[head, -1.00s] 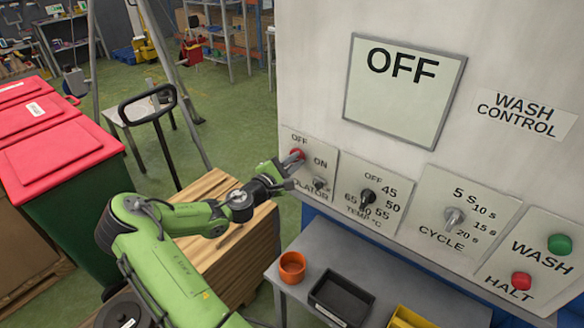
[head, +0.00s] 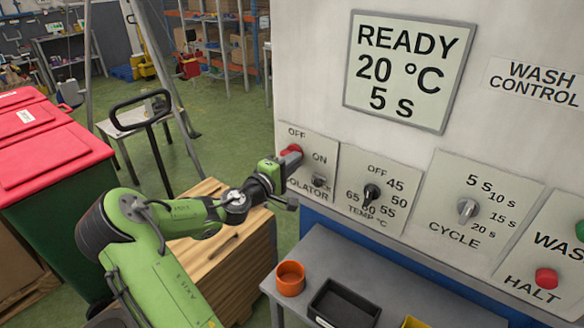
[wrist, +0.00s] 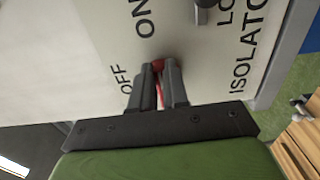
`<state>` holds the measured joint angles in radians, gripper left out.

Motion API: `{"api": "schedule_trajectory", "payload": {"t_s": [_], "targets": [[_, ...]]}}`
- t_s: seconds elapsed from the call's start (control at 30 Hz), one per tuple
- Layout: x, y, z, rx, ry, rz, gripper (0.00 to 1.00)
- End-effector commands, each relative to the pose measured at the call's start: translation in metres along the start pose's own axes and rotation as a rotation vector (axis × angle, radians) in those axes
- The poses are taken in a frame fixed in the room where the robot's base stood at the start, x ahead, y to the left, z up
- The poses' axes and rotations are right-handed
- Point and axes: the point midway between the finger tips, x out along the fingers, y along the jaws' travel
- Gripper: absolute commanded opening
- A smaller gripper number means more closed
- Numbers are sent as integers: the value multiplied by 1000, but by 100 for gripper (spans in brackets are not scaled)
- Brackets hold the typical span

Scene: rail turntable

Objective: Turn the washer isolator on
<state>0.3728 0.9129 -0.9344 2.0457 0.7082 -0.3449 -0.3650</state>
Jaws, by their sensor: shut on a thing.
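The isolator switch is a red handle (head: 291,150) on the leftmost plate (head: 325,150) of the wash control panel, marked OFF and ON. My gripper (wrist: 158,70) is shut on this red handle, which also shows between the fingers in the wrist view (wrist: 158,64). In the head view my gripper (head: 286,163) hides most of the handle, so I cannot tell exactly where it points. The display (head: 408,70) reads READY, 20 °C, 5 s.
A small dark knob (head: 319,181) sits on the isolator plate. To the right are the temperature knob (head: 372,192), the cycle knob (head: 467,209) and the red halt button (head: 546,278). A bench (head: 345,258) with an orange cup (head: 290,278) stands below.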

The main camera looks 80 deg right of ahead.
Motion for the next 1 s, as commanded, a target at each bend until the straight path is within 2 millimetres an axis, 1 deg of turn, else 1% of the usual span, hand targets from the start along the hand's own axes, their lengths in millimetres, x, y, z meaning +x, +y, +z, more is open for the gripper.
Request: {"api": "schedule_trajectory", "payload": {"t_s": [0.03,0.53,0.57,0.7,0.73,1.0], "targets": [[0,-3,0,8,-1,-4,0],[0,-2,0,26,-1,-6,0],[0,-2,0,26,-1,-6,16],[0,-2,0,25,-1,-5,37],[0,-2,0,25,-1,-4,40],[-2,-1,0,24,0,-3,40]]}}
